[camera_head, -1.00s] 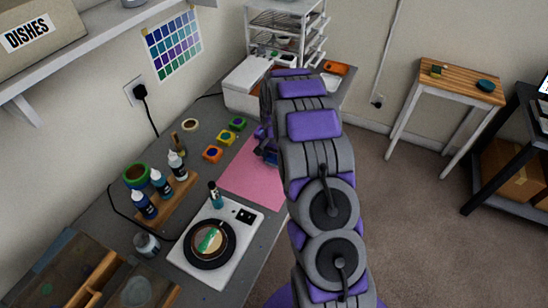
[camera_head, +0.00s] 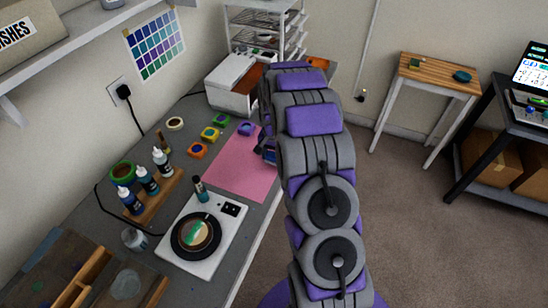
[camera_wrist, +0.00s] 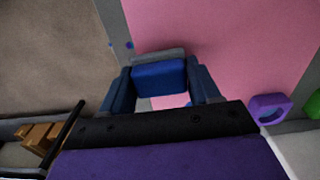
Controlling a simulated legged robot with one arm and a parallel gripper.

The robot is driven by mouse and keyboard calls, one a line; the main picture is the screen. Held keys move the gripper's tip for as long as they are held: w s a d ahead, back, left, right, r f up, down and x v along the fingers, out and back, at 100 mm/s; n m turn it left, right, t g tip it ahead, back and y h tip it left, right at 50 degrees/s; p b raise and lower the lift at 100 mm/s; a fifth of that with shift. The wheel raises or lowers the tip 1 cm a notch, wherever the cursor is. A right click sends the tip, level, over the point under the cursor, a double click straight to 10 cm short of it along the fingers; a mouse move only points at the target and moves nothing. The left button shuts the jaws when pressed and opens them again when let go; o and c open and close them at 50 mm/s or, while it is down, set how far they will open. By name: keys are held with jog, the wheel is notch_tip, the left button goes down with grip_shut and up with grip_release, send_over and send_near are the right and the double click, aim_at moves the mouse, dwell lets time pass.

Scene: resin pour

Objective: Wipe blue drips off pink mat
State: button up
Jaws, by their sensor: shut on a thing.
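The pink mat (camera_head: 238,170) lies flat on the grey bench; it also fills the middle of the wrist view (camera_wrist: 235,35). My gripper (camera_wrist: 162,74) is shut on a blue block with a grey far edge (camera_wrist: 160,78), perhaps a sponge, over the mat near its floor-side edge. I cannot tell whether the block touches the mat. Small dark blue spots (camera_wrist: 129,45) show near the boundary of mat and bench. Another small blue spot (camera_wrist: 187,104) and a pale patch show under the gripper. In the head view my gripper (camera_head: 268,150) is largely hidden behind my arm.
A purple ring-like piece (camera_wrist: 268,108) lies by the mat's far side, with orange, yellow and green ones beside it. A turntable (camera_head: 200,235), several dropper bottles (camera_head: 147,180) and a white box (camera_head: 232,80) stand on the bench. Open floor lies right.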

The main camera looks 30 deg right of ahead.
notch_tip(320, 180, up, 2)
jog(key=shift+r+p, duration=0.25)
jog(key=shift+p, duration=0.1)
jog(key=shift+d+r+p, duration=0.15)
jog(key=shift+r, duration=0.45)
jog(key=shift+d+r+p, duration=0.15)
jog(key=shift+r, duration=0.7)
jog(key=shift+a+r, duration=0.2)
jog(key=shift+r, duration=0.05)
jog(key=shift+a, duration=0.1)
jog(key=shift+d, duration=0.2)
